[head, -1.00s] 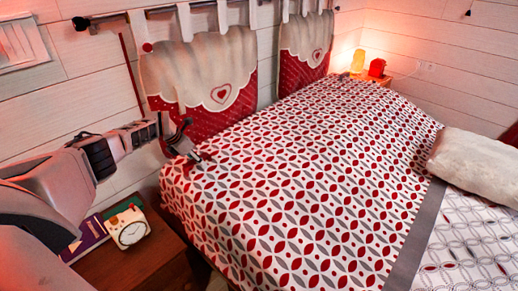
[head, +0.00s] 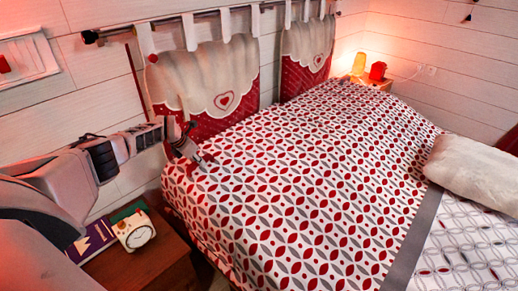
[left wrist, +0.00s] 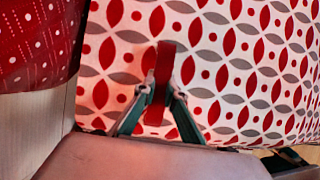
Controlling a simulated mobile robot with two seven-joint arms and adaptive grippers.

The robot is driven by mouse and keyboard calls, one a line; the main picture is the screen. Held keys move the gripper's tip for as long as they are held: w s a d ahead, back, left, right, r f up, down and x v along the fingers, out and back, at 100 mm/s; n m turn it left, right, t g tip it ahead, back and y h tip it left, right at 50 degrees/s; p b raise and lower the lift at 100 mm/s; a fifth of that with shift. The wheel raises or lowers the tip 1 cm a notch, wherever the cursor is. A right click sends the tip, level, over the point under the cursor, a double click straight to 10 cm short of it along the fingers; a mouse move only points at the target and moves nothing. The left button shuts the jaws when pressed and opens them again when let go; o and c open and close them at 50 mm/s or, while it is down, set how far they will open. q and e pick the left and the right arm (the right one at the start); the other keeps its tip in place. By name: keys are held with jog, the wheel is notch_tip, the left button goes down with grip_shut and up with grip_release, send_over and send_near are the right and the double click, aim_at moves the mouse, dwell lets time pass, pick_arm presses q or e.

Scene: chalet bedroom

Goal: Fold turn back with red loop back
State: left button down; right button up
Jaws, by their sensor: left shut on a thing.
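The turn-back (head: 300,190) is a white cover with red and grey leaf shapes. It lies spread flat over the head half of the bed. The red loop (left wrist: 160,82) is a strap at its near left edge, upright in the left wrist view. My left gripper (head: 198,158) is at that corner, low over the cover. In the left wrist view its fingertips (left wrist: 160,92) are closed on the red loop from both sides. The loop is mostly hidden by the gripper in the head view. My right gripper is not in view.
A bedside table (head: 155,262) with a white clock (head: 134,230) and a purple book (head: 92,243) stands below my left arm. Headboard cushions (head: 205,80) hang on the wall behind the bed. A white pillow (head: 475,168) lies at the right.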

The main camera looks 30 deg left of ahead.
pick_arm(q)
jog(key=shift+d+r+b, duration=0.2)
jog(key=shift+r+b, duration=0.15)
jog(key=shift+r, duration=0.1)
jog(key=shift+d+r, duration=0.1)
jog(key=shift+r, duration=0.3)
jog(key=r, duration=0.2)
jog(key=d+r, duration=0.1)
jog(key=shift+s+d+r+y+p, duration=0.1)
jog(key=shift+s+r+y+p, duration=0.1)
jog(key=shift+r+y+p, duration=0.15)
jog(key=shift+d+r, duration=0.1)
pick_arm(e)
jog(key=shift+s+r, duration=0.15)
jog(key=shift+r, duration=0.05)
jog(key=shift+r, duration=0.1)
pick_arm(q)
jog(key=s+d+r+y, duration=0.1)
jog(key=d+r, duration=0.3)
jog(key=r, duration=0.3)
jog(key=shift+s+d+r+m+t, duration=0.15)
jog(key=shift+s+r+m+t, duration=0.05)
jog(key=shift+r+m+t, duration=0.1)
